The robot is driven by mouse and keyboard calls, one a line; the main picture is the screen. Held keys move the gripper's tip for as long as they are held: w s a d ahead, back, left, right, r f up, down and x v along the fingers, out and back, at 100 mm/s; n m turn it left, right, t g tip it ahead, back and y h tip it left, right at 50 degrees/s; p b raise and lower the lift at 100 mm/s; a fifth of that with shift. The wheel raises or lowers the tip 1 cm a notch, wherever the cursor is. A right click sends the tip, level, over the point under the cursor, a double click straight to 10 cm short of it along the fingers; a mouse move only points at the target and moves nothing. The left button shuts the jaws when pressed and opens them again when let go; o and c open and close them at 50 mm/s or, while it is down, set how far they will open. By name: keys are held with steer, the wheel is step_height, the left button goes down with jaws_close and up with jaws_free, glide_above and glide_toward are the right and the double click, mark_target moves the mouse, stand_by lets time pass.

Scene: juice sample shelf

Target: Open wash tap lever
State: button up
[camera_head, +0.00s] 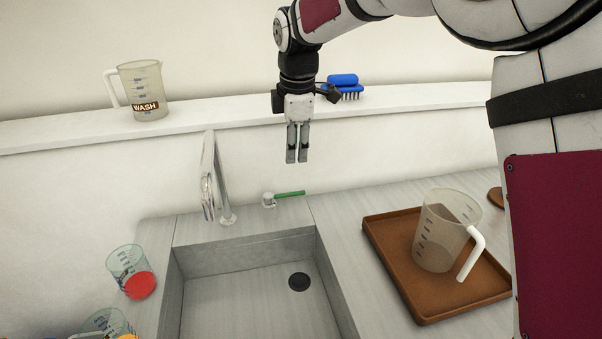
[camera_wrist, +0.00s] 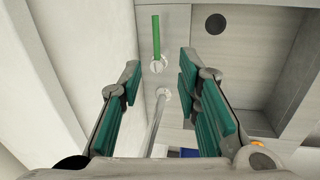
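The wash tap lever is a green bar (camera_head: 289,194) on a small pale valve (camera_head: 268,200) behind the sink. In the head view it lies flat and points right. In the wrist view the green bar (camera_wrist: 156,37) extends up from the valve (camera_wrist: 158,65). My gripper (camera_head: 297,159) hangs pointing down above the lever, apart from it. In the wrist view my gripper's (camera_wrist: 161,78) green-padded fingers are spread with nothing between them. The curved metal spout (camera_head: 208,175) stands left of the lever and also shows in the wrist view (camera_wrist: 157,120).
The sink (camera_head: 255,300) has a dark drain. A shelf (camera_head: 220,122) behind holds a WASH jug (camera_head: 143,90) and blue brush (camera_head: 343,82). A brown tray (camera_head: 400,265) with a jug (camera_head: 440,235) stands right. A beaker with red contents (camera_head: 133,272) stands left.

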mark_target(291, 193)
steer(key=w+f, duration=0.1)
steer(key=f, duration=0.3)
steer(key=w+a+f, duration=0.1)
steer(key=f, duration=0.4)
steer(key=w+f+p, duration=0.1)
steer(key=f, duration=0.4)
steer(key=shift+w+a+f, duration=0.1)
steer(key=shift+w+a, duration=0.1)
jaws_close()
